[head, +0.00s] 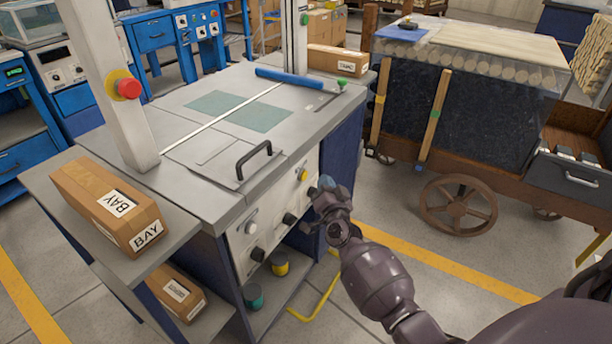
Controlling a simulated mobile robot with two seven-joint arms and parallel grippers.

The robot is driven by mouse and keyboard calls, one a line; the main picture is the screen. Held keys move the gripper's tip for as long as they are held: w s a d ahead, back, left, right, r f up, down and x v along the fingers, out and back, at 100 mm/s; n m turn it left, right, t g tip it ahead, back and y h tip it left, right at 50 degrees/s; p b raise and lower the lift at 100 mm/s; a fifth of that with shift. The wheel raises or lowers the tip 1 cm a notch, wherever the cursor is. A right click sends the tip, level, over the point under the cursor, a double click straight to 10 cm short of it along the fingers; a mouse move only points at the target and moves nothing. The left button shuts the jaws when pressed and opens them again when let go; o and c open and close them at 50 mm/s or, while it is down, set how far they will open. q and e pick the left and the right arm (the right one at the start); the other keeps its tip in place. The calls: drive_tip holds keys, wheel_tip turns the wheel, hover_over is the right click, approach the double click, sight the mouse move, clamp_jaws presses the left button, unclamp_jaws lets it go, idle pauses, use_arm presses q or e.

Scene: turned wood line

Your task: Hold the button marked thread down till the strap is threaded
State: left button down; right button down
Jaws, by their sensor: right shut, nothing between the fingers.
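The strapping machine (215,165) has a grey top and a pale control panel (268,222) on its front. The panel carries a yellow button (303,175), a white button (250,228) and black knobs (290,219). No label on it is readable, so I cannot tell which button is marked thread. My right gripper (326,184) is shut and empty, just right of the yellow button at the panel's right end. I cannot tell whether it touches the panel. A thin pale line (222,117) crosses the top; whether it is strap or slot is unclear. My left gripper is out of view.
A red stop button (124,88) sits on the left post. A BAY carton (108,205) lies on the left side shelf, with another carton (176,291) below. A wheeled wooden cart (470,190) stands to the right. Floor is free between cart and machine.

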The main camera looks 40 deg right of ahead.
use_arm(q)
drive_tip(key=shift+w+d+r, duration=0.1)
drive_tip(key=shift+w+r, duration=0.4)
use_arm(e)
drive_tip(key=shift+s+d, duration=0.25)
drive_tip(key=shift+s, duration=0.4)
drive_tip(key=shift+s+d, duration=0.25)
drive_tip(key=shift+s, duration=0.35)
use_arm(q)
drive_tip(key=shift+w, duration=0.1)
